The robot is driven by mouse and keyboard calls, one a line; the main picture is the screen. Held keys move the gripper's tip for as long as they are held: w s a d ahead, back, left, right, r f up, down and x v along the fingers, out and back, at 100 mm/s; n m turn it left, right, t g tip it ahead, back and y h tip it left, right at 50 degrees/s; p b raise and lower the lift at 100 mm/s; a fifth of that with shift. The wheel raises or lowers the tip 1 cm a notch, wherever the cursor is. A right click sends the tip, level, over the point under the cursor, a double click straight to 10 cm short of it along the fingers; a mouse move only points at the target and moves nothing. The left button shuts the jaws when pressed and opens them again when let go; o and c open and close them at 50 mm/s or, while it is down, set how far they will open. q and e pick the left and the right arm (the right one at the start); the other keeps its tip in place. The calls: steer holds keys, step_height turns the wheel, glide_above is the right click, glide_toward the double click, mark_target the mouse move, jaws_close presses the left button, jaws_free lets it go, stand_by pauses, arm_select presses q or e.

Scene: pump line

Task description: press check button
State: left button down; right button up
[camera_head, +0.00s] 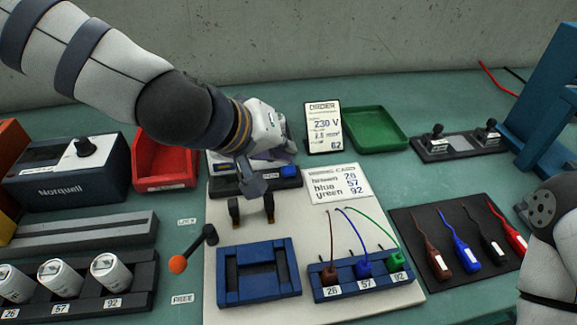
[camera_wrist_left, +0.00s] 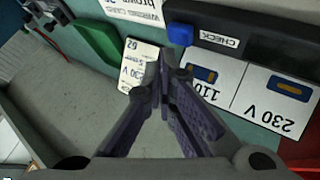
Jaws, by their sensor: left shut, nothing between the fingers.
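The check button is a blue button (camera_head: 290,170) at the right end of a dark box with a CHECK label. In the left wrist view the blue button (camera_wrist_left: 180,34) is above the fingertips, beside the CHECK label (camera_wrist_left: 219,39). My left gripper (camera_head: 256,190) is over the dark box, left of the button in the head view, and partly hides the box. In the wrist view its two fingers (camera_wrist_left: 164,68) meet at the tips with nothing between them. The fingertips look apart from the button. My right gripper is out of view.
The order card (camera_head: 323,130) and a green tray (camera_head: 376,129) stand behind. The wiring card (camera_head: 337,184) lies right of the box. A lever with an orange knob (camera_head: 178,264), a blue frame (camera_head: 258,272) and a terminal block with wires (camera_head: 365,274) are in front. A red bin (camera_head: 165,158) stands left.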

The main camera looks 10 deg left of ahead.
arm_select(q)
steer(key=shift+f, duration=0.45)
steer(key=shift+f, duration=0.45)
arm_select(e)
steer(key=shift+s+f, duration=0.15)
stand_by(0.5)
arm_select(q)
steer(key=shift+r+p, duration=0.55)
steer(key=shift+r, duration=0.5)
steer(key=shift+f, duration=0.15)
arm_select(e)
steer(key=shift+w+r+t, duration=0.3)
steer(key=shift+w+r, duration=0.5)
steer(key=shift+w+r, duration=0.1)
